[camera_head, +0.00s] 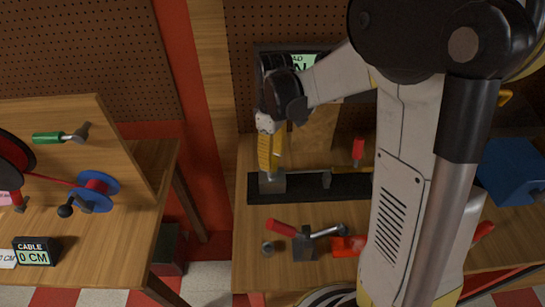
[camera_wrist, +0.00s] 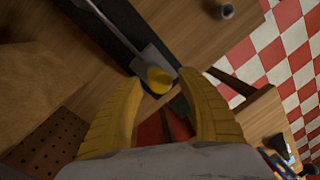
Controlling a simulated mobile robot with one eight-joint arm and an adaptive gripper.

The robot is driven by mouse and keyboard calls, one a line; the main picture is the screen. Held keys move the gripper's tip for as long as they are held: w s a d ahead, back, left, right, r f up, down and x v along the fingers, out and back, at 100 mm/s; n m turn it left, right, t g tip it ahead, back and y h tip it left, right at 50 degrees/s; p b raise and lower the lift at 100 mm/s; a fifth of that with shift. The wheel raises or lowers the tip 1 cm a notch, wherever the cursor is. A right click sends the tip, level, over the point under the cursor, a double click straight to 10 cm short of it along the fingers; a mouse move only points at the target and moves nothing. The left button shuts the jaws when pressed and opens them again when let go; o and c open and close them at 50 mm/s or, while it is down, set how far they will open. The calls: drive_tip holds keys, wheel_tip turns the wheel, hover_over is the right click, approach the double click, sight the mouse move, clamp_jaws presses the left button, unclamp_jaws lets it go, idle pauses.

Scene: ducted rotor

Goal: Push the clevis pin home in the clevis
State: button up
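The clevis (camera_head: 272,183) is a grey metal block on a long black base (camera_head: 345,187) on the right-hand bench. It also shows in the wrist view (camera_wrist: 150,58), with a grey rod running to the upper left. The clevis pin (camera_wrist: 159,80) shows as a round yellow head at the clevis's end; how deep it sits I cannot tell. In the head view the pin is not made out. My gripper (camera_head: 268,165) points down just above the clevis. In the wrist view its yellow fingers (camera_wrist: 160,82) are apart, with the pin head in line between the tips; contact cannot be told.
A red-handled tool (camera_head: 285,228) and a small grey nut-like part (camera_head: 267,247) lie in front of the base. A blue box (camera_head: 512,170) stands at the right. A left bench holds a cable spool (camera_head: 97,187). My arm hides much of the right bench.

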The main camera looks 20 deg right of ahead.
sight(273, 158)
drive_tip(key=shift+f, duration=0.15)
wheel_tip(273, 158, up, 8)
drive_tip(key=shift+r, duration=0.2)
idle(0.6)
